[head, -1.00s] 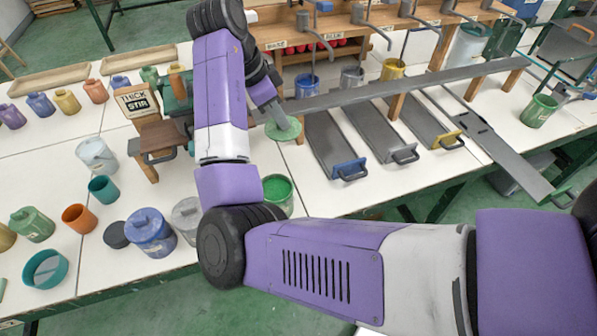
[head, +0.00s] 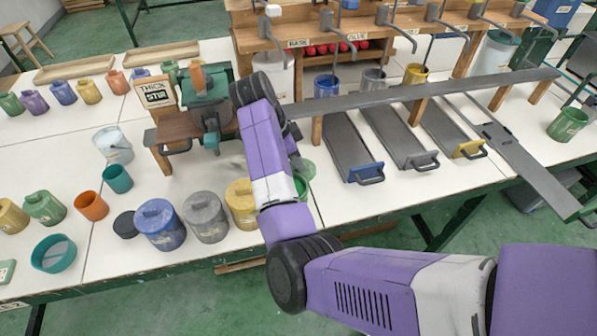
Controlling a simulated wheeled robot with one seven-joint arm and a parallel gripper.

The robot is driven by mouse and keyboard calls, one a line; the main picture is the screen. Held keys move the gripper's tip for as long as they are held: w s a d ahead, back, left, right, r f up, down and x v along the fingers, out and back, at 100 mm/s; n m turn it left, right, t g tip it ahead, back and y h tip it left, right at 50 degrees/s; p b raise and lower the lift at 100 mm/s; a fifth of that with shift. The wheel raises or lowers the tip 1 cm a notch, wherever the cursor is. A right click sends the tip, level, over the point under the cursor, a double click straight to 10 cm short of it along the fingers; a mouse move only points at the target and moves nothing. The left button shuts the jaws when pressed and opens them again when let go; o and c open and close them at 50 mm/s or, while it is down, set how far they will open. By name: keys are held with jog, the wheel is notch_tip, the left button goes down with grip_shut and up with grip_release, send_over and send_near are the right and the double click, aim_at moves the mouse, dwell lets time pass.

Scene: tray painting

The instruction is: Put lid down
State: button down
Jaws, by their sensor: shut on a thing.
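The green lid (head: 309,168) is a flat disc, partly hidden behind my arm. My gripper (head: 298,158) is mostly hidden by my own wrist and forearm; it is shut on the lid. The open green paint pot (head: 301,188) stands on the white table just below the lid in the head view, also partly covered by my arm. The lid appears at or just above the pot's far rim; I cannot tell whether they touch.
Lidded yellow (head: 240,203), grey (head: 205,216) and blue (head: 158,225) pots stand left of my arm. A green mixing machine (head: 208,105) is behind them. Grey trays (head: 350,150) lie to the right under a long grey board (head: 430,90).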

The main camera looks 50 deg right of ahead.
aim_at(298, 172)
jog(key=shift+f, duration=2.15)
jog(key=c, duration=1.5)
grip_release()
jog(key=shift+f, duration=0.1)
jog(key=v, duration=1.2)
